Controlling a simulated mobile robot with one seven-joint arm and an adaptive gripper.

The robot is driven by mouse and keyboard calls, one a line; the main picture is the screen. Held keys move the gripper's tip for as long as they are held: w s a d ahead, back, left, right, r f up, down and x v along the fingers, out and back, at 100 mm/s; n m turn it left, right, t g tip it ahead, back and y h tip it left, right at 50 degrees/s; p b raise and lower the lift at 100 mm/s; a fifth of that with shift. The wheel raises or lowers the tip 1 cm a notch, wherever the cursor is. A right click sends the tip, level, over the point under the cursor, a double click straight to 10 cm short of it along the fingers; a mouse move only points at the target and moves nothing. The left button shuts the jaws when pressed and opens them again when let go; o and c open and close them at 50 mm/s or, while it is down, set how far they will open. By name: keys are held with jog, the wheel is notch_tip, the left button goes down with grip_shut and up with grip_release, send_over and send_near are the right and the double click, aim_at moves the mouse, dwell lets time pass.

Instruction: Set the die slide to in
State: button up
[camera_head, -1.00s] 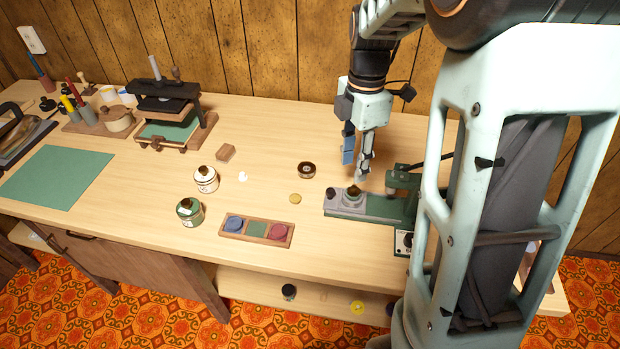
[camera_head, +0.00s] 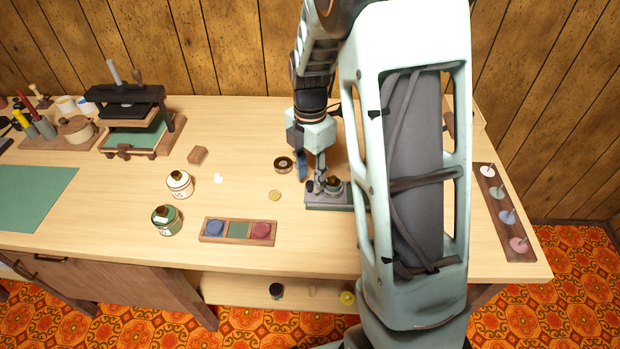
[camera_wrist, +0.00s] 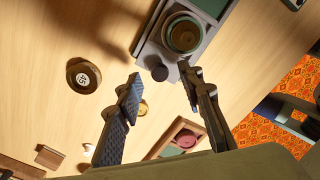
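The press has a green base (camera_head: 330,206) with a grey die slide (camera_head: 345,187) on top, right of the middle of the table. The slide carries a round green-rimmed die cup and a small dark knob. In the wrist view the slide (camera_wrist: 208,42), the cup (camera_wrist: 184,35) and the knob (camera_wrist: 160,73) show at the top. My gripper (camera_head: 311,172) is low over the left end of the press. In the wrist view my gripper (camera_wrist: 160,88) is open, its two fingers apart on either side of the knob; I cannot tell whether they touch it. My arm hides the right part of the press.
A dark round tin (camera_head: 283,164) and a brass disc (camera_head: 275,195) lie left of the press. A wooden tray (camera_head: 238,239) with coloured pads is in front left. A spool rack (camera_head: 504,212) lies at the right edge.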

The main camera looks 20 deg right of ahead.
jog(key=shift+f, duration=0.55)
grip_shut()
